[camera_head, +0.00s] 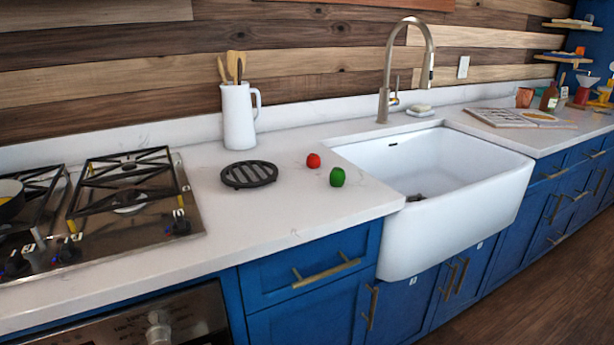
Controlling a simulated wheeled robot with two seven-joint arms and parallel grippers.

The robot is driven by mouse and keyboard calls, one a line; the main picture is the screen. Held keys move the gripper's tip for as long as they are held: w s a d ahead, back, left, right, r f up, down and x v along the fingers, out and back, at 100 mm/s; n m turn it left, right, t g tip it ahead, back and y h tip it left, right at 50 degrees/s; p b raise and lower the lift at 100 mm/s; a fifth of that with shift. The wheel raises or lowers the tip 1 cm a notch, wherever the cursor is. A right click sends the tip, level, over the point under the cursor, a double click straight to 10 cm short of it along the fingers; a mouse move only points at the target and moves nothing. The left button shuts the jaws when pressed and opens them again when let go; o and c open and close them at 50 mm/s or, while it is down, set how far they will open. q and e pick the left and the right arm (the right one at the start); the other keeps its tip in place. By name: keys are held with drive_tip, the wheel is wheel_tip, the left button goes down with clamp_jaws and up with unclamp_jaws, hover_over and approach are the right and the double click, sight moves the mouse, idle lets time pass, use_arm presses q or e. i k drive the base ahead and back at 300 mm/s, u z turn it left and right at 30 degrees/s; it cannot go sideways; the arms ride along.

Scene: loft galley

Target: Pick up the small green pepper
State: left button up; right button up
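A small green pepper (337,177) sits on the white countertop (290,215), just left of the sink. A red pepper or tomato-like item (313,161) sits close behind it and slightly to the left, apart from it. Neither of my grippers is in view, and nothing touches the green pepper.
A black round trivet (249,174) lies left of the peppers. A white pitcher with wooden utensils (239,117) stands behind it. The gas stove (130,200) is at the left, the white sink (455,200) at the right with a tall faucet (386,75). The counter's front is clear.

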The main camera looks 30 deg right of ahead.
sight(336, 178)
drive_tip(key=u, duration=3.05)
drive_tip(key=k, duration=1.7)
drive_tip(key=z, duration=0.4)
